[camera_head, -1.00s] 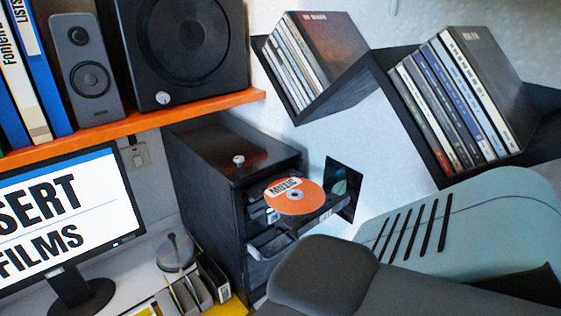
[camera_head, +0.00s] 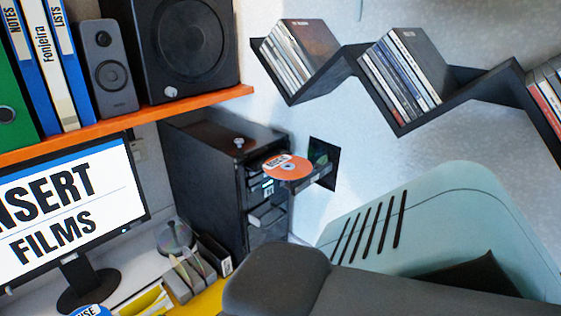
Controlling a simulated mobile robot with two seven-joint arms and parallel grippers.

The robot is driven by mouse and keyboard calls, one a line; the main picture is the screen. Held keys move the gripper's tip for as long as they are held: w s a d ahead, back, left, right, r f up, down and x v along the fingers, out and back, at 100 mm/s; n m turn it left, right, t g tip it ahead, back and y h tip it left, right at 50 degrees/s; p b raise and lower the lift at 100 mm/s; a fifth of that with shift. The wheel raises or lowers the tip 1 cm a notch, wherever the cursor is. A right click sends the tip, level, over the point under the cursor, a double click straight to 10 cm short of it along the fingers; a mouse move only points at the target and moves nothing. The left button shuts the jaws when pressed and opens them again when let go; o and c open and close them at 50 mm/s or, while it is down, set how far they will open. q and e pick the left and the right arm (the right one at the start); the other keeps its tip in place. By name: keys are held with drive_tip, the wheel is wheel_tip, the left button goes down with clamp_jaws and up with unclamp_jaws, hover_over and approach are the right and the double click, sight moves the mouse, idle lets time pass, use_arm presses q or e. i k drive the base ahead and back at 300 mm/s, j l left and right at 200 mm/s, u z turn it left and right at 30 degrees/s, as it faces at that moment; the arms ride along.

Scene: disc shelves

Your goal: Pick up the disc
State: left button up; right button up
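An orange disc with a white label (camera_head: 287,167) lies flat at the open upper tray of a dark disc tower (camera_head: 215,172). The tower stands at the back of the desk, against the wall. A lower drawer (camera_head: 268,212) of the tower is also pulled out. Neither gripper is in view. A large dark grey and pale blue-green body fills the lower right and covers what is behind it.
A monitor (camera_head: 60,212) stands at the left. An orange shelf (camera_head: 130,122) above carries speakers (camera_head: 188,45) and binders (camera_head: 40,65). A zigzag wall shelf (camera_head: 400,122) holds cases. A clear disc spindle (camera_head: 173,238) and a grey organiser (camera_head: 190,272) stand before the tower.

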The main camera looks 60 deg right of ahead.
sight(286, 167)
drive_tip(key=z, duration=2.05)
